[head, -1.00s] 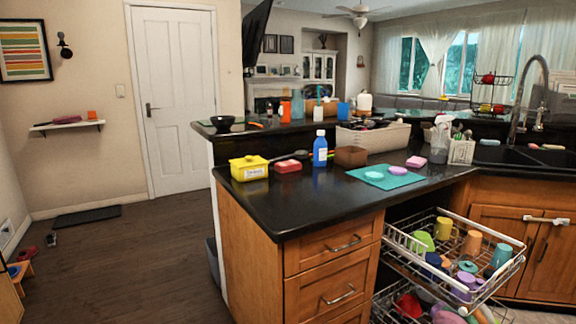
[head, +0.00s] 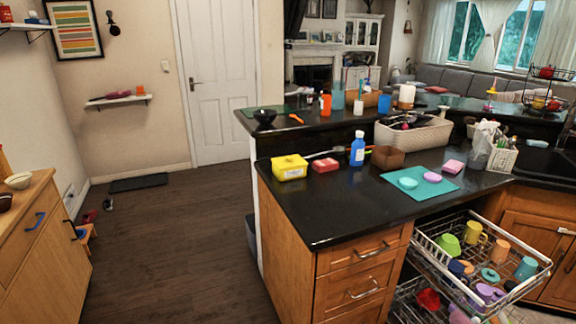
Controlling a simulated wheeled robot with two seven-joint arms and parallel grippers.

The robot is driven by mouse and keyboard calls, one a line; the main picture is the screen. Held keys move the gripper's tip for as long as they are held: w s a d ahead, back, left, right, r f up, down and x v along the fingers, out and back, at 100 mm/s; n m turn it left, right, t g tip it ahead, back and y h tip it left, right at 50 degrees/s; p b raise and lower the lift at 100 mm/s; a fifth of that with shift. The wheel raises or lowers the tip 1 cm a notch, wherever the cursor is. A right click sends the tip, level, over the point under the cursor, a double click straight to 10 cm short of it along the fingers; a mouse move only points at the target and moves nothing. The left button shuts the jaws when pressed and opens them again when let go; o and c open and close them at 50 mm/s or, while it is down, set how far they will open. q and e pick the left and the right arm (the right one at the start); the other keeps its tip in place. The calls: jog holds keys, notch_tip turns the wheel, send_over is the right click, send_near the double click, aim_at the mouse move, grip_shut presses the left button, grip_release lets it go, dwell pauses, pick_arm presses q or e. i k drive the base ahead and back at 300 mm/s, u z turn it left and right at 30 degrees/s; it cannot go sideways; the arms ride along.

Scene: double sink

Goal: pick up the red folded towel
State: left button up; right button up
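A small red folded item (head: 325,165), which looks like the red folded towel, lies flat on the black countertop (head: 310,211). It sits just right of a yellow box (head: 289,167) and left of a blue bottle with a white cap (head: 357,149). Neither of my grippers is in view.
A brown box (head: 387,158), a teal mat (head: 420,183) with two round pieces and a pink sponge (head: 453,166) are on the counter to the right. An open dishwasher rack (head: 432,253) juts out below.

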aim_at(323, 166)
jog(key=u, duration=1.25)
jog(key=i, duration=3.65)
jog(key=z, duration=1.7)
